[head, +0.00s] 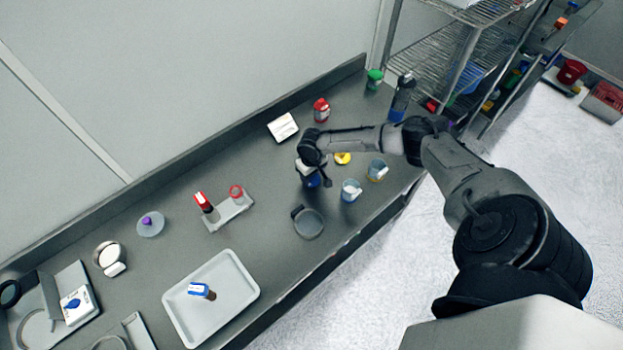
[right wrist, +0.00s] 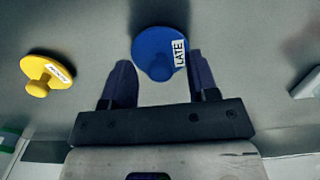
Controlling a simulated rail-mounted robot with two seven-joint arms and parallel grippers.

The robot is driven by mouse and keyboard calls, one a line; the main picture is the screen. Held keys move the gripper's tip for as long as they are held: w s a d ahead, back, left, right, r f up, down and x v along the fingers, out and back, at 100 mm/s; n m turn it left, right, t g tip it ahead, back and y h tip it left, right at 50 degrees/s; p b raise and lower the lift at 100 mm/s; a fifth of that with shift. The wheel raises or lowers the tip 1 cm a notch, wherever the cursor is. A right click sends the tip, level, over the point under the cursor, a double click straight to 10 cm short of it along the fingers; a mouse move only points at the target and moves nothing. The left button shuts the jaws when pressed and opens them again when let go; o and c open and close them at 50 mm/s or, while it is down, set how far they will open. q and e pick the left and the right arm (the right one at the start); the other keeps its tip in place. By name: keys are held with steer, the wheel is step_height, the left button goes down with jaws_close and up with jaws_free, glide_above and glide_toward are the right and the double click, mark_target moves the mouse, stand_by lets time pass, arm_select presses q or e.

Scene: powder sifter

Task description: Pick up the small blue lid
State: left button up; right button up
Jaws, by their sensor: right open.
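The small blue lid (right wrist: 158,46) shows in the right wrist view, with a round knob and a white label that reads "LATE". It lies on the grey bench. My right gripper (right wrist: 161,76) is open, its two dark fingers on either side of the lid's near edge, with the knob between the fingertips. I cannot tell whether a finger touches it. In the head view my right gripper (head: 314,174) points down at the bench, and blue shows under it (head: 312,181), partly hidden by the gripper. My left gripper is not in view.
A yellow lid (right wrist: 46,75) lies to the left in the wrist view. In the head view, two cups (head: 350,190) (head: 377,170) stand right of the gripper, a grey round dish (head: 308,223) below it and a white box (head: 283,127) behind. A white tray (head: 236,262) lies further left.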

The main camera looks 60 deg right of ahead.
steer(key=shift+c, duration=0.5)
steer(key=c, duration=0.9)
steer(key=shift+r, duration=0.15)
